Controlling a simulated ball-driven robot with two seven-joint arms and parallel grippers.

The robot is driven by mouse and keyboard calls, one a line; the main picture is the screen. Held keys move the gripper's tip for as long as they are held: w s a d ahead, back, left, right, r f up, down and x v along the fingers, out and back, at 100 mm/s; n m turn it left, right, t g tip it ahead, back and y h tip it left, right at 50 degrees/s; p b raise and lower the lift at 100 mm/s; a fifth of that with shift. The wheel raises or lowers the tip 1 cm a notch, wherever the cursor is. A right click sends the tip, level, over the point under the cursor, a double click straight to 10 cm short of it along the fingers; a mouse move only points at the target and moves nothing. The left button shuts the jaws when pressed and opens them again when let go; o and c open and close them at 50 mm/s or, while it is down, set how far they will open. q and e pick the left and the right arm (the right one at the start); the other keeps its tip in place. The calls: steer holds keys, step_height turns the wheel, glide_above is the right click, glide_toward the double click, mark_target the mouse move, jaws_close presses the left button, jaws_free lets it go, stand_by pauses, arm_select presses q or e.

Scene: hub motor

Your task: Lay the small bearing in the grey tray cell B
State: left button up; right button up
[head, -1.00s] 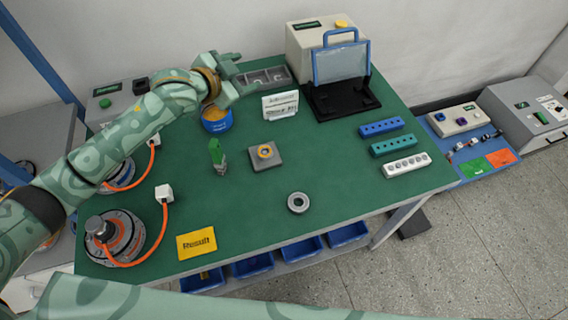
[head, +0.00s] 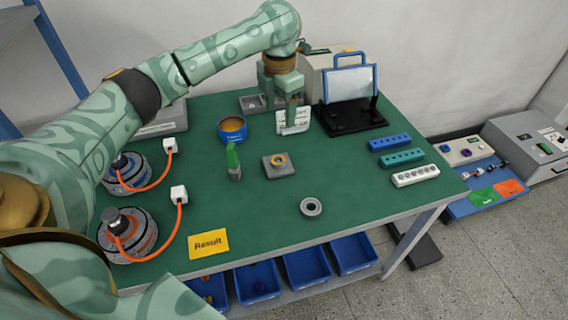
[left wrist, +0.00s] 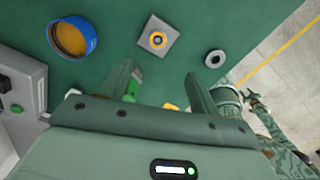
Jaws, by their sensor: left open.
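A grey ring-shaped bearing (head: 311,207) lies flat on the green table near its front edge; it also shows in the left wrist view (left wrist: 214,59). A smaller ring with an orange-yellow rim (head: 278,160) sits on a square grey block (head: 272,172). I cannot tell for certain which is the small bearing. The grey tray (head: 243,103) is at the back, partly hidden by my left gripper (head: 281,104). Its cell letters are not readable. My left gripper is open and empty, above the table by the white card. My right gripper (left wrist: 253,97) seems to show at the left wrist view's right, too small to judge.
A white card (head: 300,124) and a black stand (head: 352,117) are behind. Blue, teal and white hole strips (head: 416,176) lie at right. The front middle is mostly clear.

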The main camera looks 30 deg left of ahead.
arm_select(q)
steer(key=b, duration=0.5)
glide_above(278, 160)
steer(key=f, duration=1.1)
steer(key=shift+d, duration=0.35)
steer(key=f+b, duration=0.2)
steer(key=f, duration=0.1)
steer(key=f+b, duration=0.1)
steer(key=f, duration=0.1)
steer(key=shift+a+f+b, duration=0.2)
steer(key=shift+a+b, duration=0.1)
steer(key=shift+b, duration=0.05)
steer(key=shift+r, duration=0.15)
steer(key=shift+s, duration=0.1)
steer(key=shift+c, duration=0.9)
steer(key=c, duration=1)
arm_select(e)
steer(key=s+f+g, duration=0.1)
steer(key=s+f, duration=0.3)
steer(key=f, duration=0.4)
steer(key=shift+d, duration=0.2)
